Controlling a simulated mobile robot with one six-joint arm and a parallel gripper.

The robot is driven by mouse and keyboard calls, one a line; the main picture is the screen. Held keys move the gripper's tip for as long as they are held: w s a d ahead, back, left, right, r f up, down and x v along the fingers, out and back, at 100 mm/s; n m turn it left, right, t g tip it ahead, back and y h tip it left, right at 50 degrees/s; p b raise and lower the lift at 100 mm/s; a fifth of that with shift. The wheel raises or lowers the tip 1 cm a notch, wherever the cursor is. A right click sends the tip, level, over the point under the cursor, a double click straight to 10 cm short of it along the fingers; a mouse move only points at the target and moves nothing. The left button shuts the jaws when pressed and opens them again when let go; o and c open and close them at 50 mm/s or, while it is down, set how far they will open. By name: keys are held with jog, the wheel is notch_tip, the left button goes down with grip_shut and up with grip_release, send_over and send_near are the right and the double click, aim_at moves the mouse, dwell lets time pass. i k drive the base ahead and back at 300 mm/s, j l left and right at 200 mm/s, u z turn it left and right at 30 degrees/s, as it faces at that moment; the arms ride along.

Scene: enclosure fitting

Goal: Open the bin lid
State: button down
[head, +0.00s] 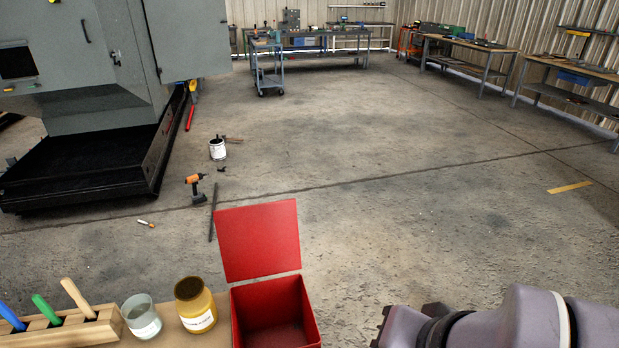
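A red bin (274,312) stands at the bottom centre of the head view, at the right end of a light wooden surface. Its red lid (258,241) is raised and stands nearly upright at the bin's far side. The inside of the bin shows and looks empty, though its bottom edge is cut off by the frame. Part of my grey arm (510,325) shows at the bottom right, apart from the bin. My gripper cannot be made out clearly; the arm's dark end lies right of the bin.
An amber jar (196,308), a glass jar (141,318) and a wooden rack (60,328) with coloured handles stand left of the bin. A drill (195,190) and a white can (217,150) are on the floor beyond. Open floor lies right of the lid.

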aim_at(261, 240)
jog(key=i+l+u, duration=0.3)
jog(key=i+l, duration=0.2)
jog(key=l, duration=0.25)
jog(key=i+l+u, duration=0.15)
jog(key=l, duration=0.25)
jog(key=i+l+u, duration=0.1)
jog(key=i+u, duration=0.15)
jog(key=i, duration=0.65)
